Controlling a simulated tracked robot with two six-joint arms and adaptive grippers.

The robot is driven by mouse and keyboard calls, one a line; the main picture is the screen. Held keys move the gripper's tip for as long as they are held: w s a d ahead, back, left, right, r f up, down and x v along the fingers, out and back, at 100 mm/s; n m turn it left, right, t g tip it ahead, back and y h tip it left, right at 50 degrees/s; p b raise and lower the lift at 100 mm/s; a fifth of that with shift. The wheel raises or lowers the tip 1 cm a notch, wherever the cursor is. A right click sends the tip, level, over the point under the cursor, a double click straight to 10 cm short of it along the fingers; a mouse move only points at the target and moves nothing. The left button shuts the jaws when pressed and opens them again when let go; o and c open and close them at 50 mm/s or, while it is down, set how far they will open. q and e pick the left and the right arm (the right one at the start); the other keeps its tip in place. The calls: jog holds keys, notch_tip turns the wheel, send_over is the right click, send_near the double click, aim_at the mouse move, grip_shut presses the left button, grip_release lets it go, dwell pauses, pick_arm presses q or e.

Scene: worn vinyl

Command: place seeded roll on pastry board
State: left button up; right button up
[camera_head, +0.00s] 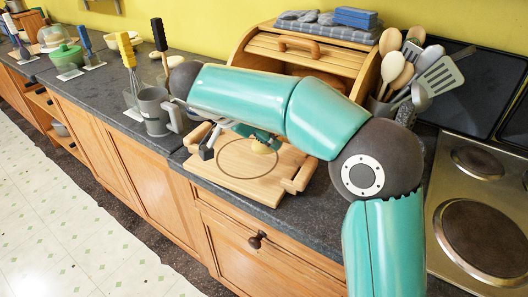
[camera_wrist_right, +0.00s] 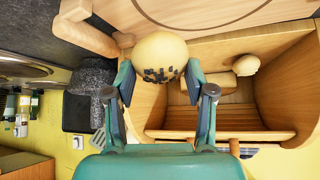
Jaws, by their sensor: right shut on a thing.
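The seeded roll (camera_wrist_right: 160,55) is round and pale tan with dark seeds on one side. My right gripper (camera_wrist_right: 160,76) is shut on it, one finger at each side. In the head view the roll (camera_head: 263,146) shows in part below the teal right gripper (camera_head: 262,138). It is over the back right part of the ring on the pastry board (camera_head: 240,183). I cannot tell whether it touches the wood. The board has a raised handle at each side; its edge shows at the top of the wrist view (camera_wrist_right: 225,27). My left gripper is not in view.
An open wooden bread box (camera_head: 262,47) stands behind the board, with bread inside (camera_wrist_right: 246,66). A grey mug (camera_head: 153,111) stands left of the board. A utensil holder (camera_head: 379,107) and a hob (camera_head: 470,190) are to the right. The board's front is clear.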

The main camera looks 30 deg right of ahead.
aim_at(263, 149)
notch_tip(263, 149, down, 4)
jog(key=shift+f, duration=0.1)
jog(key=o, duration=1.1)
jog(key=v, duration=1.2)
jog(key=shift+p, duration=0.4)
